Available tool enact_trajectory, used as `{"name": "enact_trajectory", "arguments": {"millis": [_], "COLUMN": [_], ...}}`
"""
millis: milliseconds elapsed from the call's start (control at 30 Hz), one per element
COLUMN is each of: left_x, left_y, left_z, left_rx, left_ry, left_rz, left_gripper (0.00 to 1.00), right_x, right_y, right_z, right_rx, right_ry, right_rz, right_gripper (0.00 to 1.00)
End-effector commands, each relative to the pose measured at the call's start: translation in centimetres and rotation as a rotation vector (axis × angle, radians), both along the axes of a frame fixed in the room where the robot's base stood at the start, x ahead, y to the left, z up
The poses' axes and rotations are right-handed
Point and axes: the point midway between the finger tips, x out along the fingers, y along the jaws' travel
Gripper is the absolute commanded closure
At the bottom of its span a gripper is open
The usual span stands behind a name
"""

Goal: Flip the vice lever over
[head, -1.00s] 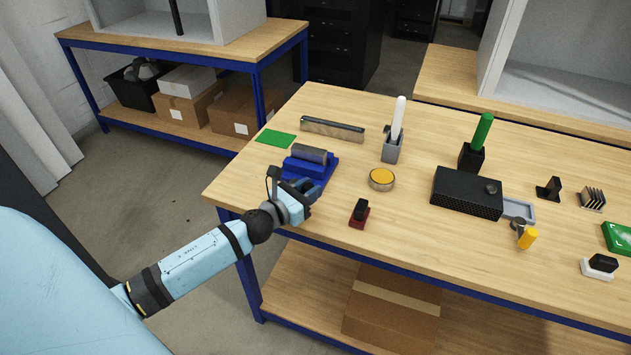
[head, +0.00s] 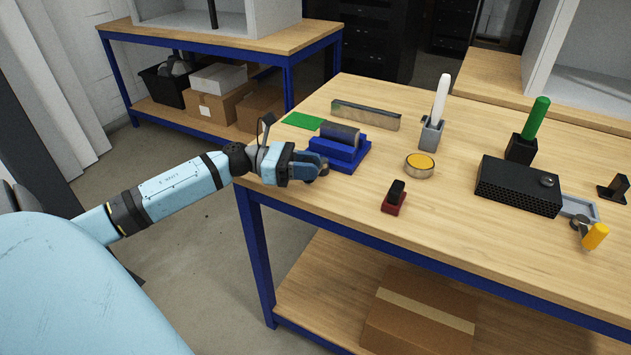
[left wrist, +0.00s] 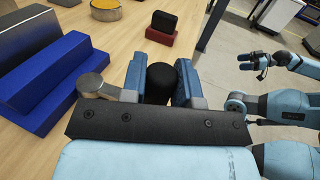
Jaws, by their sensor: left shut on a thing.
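The vice (head: 357,155) is blue with a grey cylinder-shaped top and sits near the table's left front corner; its blue body also shows at the left of the left wrist view (left wrist: 50,85). Its lever has a round metal hub (left wrist: 93,84) at the vice's side and a black knob (left wrist: 163,80). My left gripper (head: 318,170) is beside the vice at the table's front edge, its blue fingers shut on the black knob. Part of the lever is hidden behind the gripper. My right gripper (left wrist: 250,62) shows small at the right of the left wrist view, away from the vice.
A red block with a black top (head: 394,198) and a yellow-topped round tin (head: 419,166) stand right of the vice. A metal bar (head: 366,114) and a green sheet (head: 302,121) lie behind it. A black perforated box (head: 518,186) is farther right.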

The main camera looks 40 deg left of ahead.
Motion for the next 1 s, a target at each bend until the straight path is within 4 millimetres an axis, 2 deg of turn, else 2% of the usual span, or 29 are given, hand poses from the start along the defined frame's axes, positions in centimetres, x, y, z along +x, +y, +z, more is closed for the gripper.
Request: {"name": "enact_trajectory", "arguments": {"millis": [33, 300, 733, 767, 833, 867, 1000], "left_x": [0.02, -0.14, -0.17, -0.16, -0.16, -0.16, -0.17], "left_y": [0.18, 0.61, 0.69, 0.69, 0.68, 0.68, 0.67], "left_z": [-0.37, -0.01, 0.17, 0.17, 0.15, 0.14, 0.10], "left_rx": [0.001, -0.001, -0.001, -0.001, -0.001, -0.001, 0.000], "left_ry": [-0.003, -0.002, -0.002, -0.002, -0.002, -0.002, -0.001], "left_rz": [-0.019, -0.081, -0.089, -0.089, -0.089, -0.089, -0.088], "left_gripper": [1.00, 1.00, 1.00, 0.67, 0.51, 0.46, 0.46], "right_x": [-0.07, -0.55, -0.31, -0.30, -0.30, -0.30, -0.36], "right_y": [-0.02, -0.25, -0.11, -0.11, -0.10, -0.10, -0.09], "right_z": [-0.69, -1.17, -0.48, -0.50, -0.60, -0.64, -0.94], "right_rx": [-0.004, -0.018, -0.010, -0.010, -0.009, -0.009, -0.011], "right_ry": [-0.004, -0.009, -0.021, -0.021, -0.020, -0.019, -0.014], "right_rz": [0.004, 0.013, 0.013, 0.013, 0.013, 0.013, 0.013], "right_gripper": [0.29, 0.29, 0.29, 0.29, 0.29, 0.29, 0.29]}}
